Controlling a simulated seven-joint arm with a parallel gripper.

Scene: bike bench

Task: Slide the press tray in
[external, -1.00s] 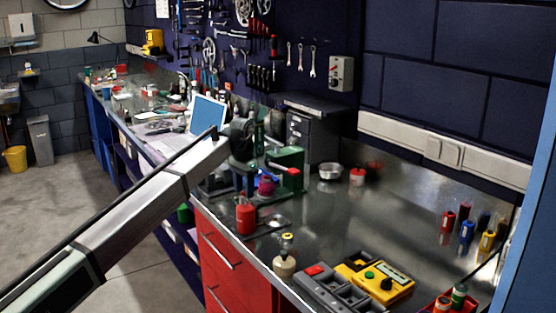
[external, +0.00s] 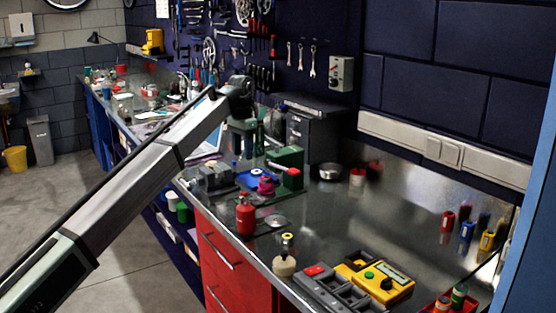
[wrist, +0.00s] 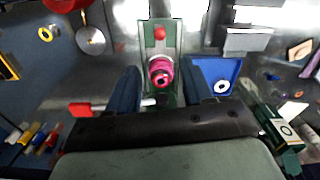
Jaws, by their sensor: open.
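The press tray is a long green tray (wrist: 174,27) with a red knob (wrist: 160,33) at its far end in the wrist view. A magenta part (wrist: 161,72) sits on it, and also shows in the external view (external: 266,185). The green press (external: 289,160) stands behind it, its red handle (wrist: 80,109) at left in the wrist view. The tray sticks out from the press toward the bench front. My gripper (wrist: 161,85) is open and empty, above the press; its fingers appear on either side of the tray.
A blue tray (wrist: 228,70) with a white ring lies beside the press tray. A grey block (external: 214,177) is nearby. A red bottle (external: 245,215) and a metal disc (wrist: 91,40) stand near the bench front.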

